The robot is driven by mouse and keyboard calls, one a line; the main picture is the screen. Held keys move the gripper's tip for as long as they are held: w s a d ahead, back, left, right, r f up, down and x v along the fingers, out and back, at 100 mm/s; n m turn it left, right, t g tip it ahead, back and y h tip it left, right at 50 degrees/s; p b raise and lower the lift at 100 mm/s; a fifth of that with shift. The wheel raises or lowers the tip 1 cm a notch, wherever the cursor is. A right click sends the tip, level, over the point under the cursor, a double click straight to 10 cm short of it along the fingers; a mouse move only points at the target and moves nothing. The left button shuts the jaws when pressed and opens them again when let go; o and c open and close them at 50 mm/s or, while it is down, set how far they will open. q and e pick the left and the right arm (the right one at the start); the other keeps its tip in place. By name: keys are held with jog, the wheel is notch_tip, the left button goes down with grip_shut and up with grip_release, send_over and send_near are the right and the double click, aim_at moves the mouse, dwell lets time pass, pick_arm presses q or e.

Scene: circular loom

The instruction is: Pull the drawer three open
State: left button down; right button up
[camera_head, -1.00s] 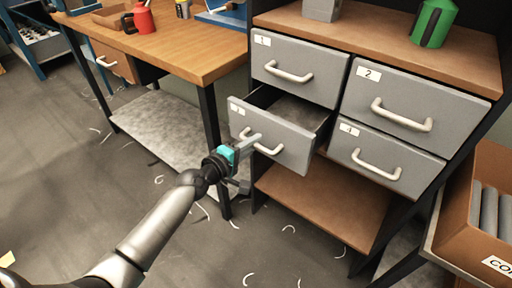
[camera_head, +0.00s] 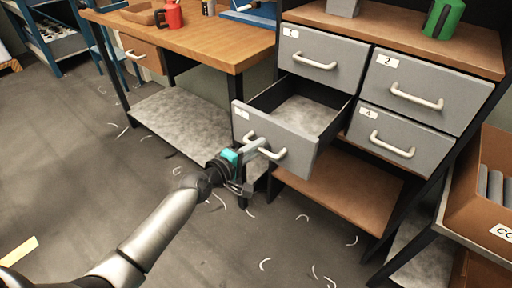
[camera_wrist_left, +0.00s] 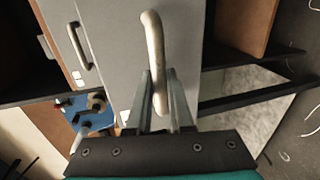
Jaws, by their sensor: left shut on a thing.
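Drawer three (camera_head: 300,152) is the grey lower-left drawer of the cabinet, pulled well out, with its empty interior (camera_head: 302,110) showing. My left gripper (camera_head: 256,150) is shut on its pale curved handle (camera_head: 278,153), near the handle's left part. In the left wrist view the handle (camera_wrist_left: 152,45) passes between the two fingers (camera_wrist_left: 160,95) in front of the grey drawer face (camera_wrist_left: 118,50). My right gripper is not in view.
Drawers one (camera_head: 318,62), two (camera_head: 415,95) and four (camera_head: 385,140) are closed. A wooden workbench (camera_head: 200,48) stands at the left, its front leg close to my left gripper. A cardboard box (camera_head: 488,195) is at the right. The floor in front is open, with scattered shavings.

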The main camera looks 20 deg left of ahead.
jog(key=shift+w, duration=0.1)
pick_arm(q)
jog(key=c, duration=0.8)
grip_release()
jog(key=shift+s+a, duration=0.15)
jog(key=shift+s, duration=0.15)
jog(key=p+v, duration=0.1)
jog(key=v, duration=1.3)
jog(key=shift+s, duration=0.35)
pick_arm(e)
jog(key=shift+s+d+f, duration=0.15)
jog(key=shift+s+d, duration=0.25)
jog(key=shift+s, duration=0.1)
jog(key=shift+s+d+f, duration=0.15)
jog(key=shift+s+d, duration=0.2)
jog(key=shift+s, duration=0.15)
pick_arm(q)
jog(key=shift+a+r, duration=0.1)
